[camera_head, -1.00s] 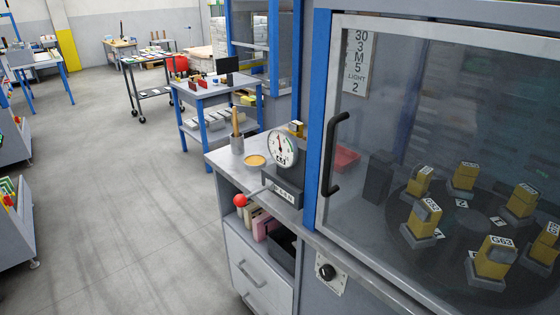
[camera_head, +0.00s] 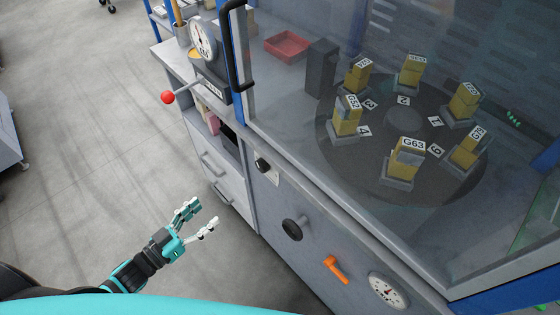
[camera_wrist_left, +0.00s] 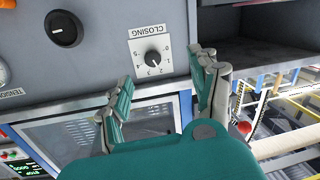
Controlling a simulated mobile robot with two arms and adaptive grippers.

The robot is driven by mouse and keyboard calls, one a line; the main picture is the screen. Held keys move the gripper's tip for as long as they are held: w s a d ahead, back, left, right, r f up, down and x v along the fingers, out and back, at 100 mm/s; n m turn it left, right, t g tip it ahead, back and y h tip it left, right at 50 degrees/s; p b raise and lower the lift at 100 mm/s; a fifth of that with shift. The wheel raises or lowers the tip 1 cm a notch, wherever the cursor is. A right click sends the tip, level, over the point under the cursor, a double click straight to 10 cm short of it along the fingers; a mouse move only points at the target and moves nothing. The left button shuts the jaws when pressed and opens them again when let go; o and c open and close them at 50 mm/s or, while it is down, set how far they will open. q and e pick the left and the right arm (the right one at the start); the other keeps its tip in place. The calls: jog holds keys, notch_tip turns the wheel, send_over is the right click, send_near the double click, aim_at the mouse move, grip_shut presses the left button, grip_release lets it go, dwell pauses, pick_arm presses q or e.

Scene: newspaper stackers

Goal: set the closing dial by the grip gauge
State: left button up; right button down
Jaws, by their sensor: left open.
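The closing dial (camera_head: 262,164) is a small black knob on a white plate on the cabinet's front panel. In the left wrist view the closing dial (camera_wrist_left: 153,57) shows upside down with its CLOSING label and numbers; its pointer seems near 2 or 3. A round white gauge (camera_head: 202,40) with a needle stands on the counter, above a lever with a red ball (camera_head: 168,97); its reading is too small to tell. My left gripper (camera_head: 205,214) is open and empty, apart from the panel. In the wrist view its fingers (camera_wrist_left: 160,72) flank the dial. My right gripper is not in view.
The panel also has a larger black knob (camera_head: 293,229), an orange lever (camera_head: 336,270) and a tension gauge (camera_head: 388,290). A black door handle (camera_head: 238,55) projects from the glass. Behind the glass, yellow blocks stand on a round turntable (camera_head: 345,165).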

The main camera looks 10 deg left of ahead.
pick_arm(q)
notch_tip(320, 180, up, 3)
jog(key=d+h, duration=0.1)
jog(key=d, duration=0.1)
jog(key=p, duration=0.2)
send_near(259, 168)
jog(key=x, duration=0.7)
jog(key=shift+w+d+r, duration=0.15)
jog(key=shift+d, duration=0.05)
jog(key=shift+w+d, duration=0.45)
jog(key=shift+w, duration=0.15)
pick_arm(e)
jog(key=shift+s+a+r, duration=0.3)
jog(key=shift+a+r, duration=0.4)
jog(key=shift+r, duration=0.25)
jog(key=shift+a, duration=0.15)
pick_arm(q)
jog(key=c, duration=0.4)
jog(key=shift+m, duration=0.3)
jog(key=c, duration=0.7)
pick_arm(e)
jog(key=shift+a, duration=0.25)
